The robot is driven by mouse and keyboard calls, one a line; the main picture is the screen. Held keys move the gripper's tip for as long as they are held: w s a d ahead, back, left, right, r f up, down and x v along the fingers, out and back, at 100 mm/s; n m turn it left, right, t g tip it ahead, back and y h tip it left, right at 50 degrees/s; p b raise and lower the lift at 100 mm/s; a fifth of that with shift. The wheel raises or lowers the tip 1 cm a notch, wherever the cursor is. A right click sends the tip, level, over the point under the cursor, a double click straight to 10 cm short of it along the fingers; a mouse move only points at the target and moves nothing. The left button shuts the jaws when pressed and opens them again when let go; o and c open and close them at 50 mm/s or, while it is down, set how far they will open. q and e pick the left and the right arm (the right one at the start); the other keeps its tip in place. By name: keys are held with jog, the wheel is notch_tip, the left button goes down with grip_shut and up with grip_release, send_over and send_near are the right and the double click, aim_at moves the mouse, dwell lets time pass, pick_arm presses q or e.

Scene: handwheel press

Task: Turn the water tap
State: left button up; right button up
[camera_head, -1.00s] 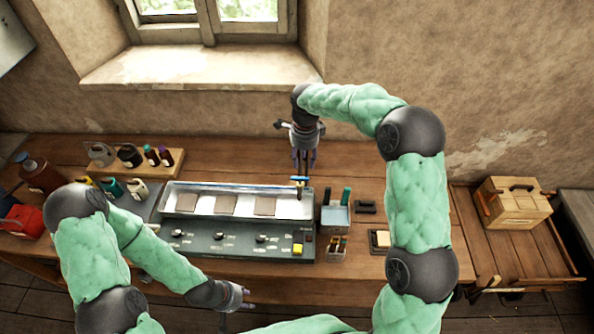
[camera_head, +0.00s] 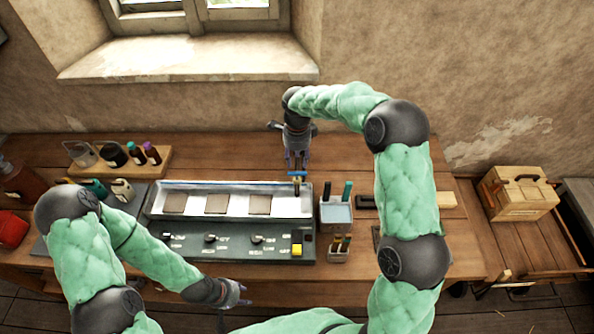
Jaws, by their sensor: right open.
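The water tap (camera_head: 297,176) is a small brass-coloured fitting with a blue handle. It stands at the right end of the long metal tray (camera_head: 155,200) on the workbench. My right gripper (camera_head: 297,164) is open and points down just above the tap handle, with its fingers partly covering the view of the tap. Whether the fingers touch the handle cannot be told. My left gripper (camera_head: 243,291) is low at the front edge of the bench, away from the tap. It is too small to tell if it is open.
A grey control panel (camera_head: 190,252) with knobs and a yellow button fronts the tray. A holder (camera_head: 337,216) with dark and teal items stands right of it. Bottles and jars (camera_head: 113,154) stand at the back left. A wooden box (camera_head: 517,193) sits on the right side table.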

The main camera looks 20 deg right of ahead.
aim_at(297, 173)
notch_tip(297, 173, down, 7)
jog(key=shift+f, duration=0.1)
jog(key=shift+c, duration=0.3)
grip_shut()
